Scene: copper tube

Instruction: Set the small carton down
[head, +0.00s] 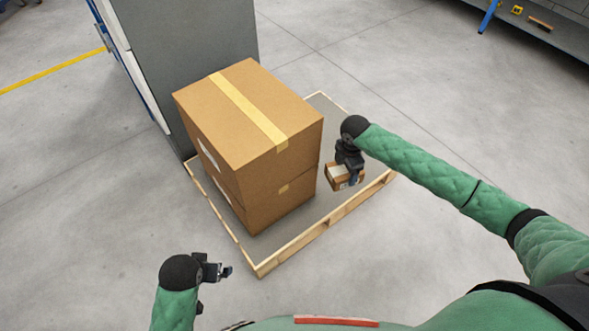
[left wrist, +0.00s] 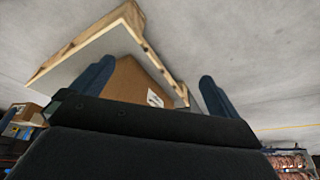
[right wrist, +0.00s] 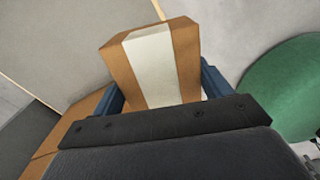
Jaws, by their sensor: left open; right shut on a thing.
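The small carton (head: 337,183) is brown with a pale tape strip. My right gripper (head: 350,170) is shut on it at the right part of the pallet (head: 323,228). In the right wrist view the small carton (right wrist: 188,62) sits between the two blue fingers (right wrist: 162,92). I cannot tell whether its underside touches the pallet's grey top. My left gripper (head: 226,271) is open and empty, to the left of the pallet's front corner. In the left wrist view its fingers (left wrist: 150,85) stand wide apart, with a large carton and the pallet beyond.
Two large cartons are stacked on the pallet, the upper one (head: 280,110) on the lower one (head: 285,203), left of the small carton. A tall grey panel (head: 190,60) stands behind them. A grey bench (head: 545,35) is at the far right. The floor around is clear.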

